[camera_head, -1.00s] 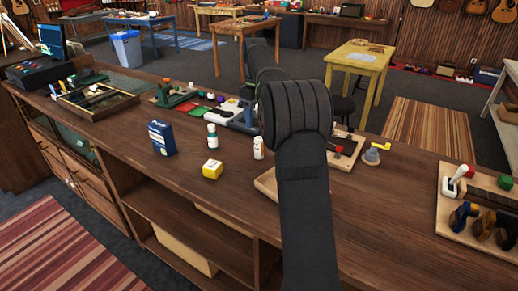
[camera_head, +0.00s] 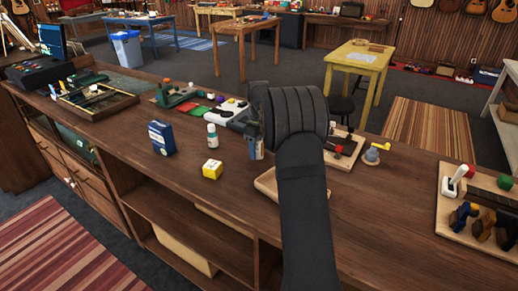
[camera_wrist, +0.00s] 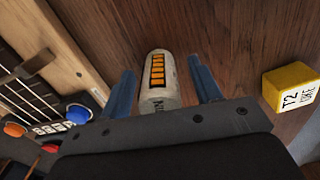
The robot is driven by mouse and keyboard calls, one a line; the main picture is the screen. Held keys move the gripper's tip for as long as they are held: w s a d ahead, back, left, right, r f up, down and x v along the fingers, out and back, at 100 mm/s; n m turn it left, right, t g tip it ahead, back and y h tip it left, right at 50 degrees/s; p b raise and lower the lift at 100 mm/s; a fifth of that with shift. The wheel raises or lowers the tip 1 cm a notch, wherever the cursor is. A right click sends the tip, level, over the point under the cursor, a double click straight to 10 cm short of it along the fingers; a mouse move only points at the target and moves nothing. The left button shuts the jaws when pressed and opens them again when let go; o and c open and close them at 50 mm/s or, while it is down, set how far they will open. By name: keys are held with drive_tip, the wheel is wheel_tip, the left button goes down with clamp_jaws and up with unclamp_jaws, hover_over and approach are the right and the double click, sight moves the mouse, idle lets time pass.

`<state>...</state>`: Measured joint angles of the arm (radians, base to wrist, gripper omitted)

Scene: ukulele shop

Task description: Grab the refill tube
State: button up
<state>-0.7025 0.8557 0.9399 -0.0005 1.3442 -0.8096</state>
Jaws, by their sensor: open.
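The fingers are open, one on each side, with a visible gap to the tube. The tube is mostly hidden there behind the finger and wrist.
A yellow box (camera_head: 212,170) stands near the gripper and also shows in the wrist view (camera_wrist: 290,88). A blue box (camera_head: 162,138) stands further left. A stringed wooden board (camera_wrist: 62,50) borders the tube's left side.

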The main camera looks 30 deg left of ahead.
drive_tip(key=c, duration=1.1)
drive_tip(key=shift+o, duration=0.2)
drive_tip(key=shift+r, duration=0.1)
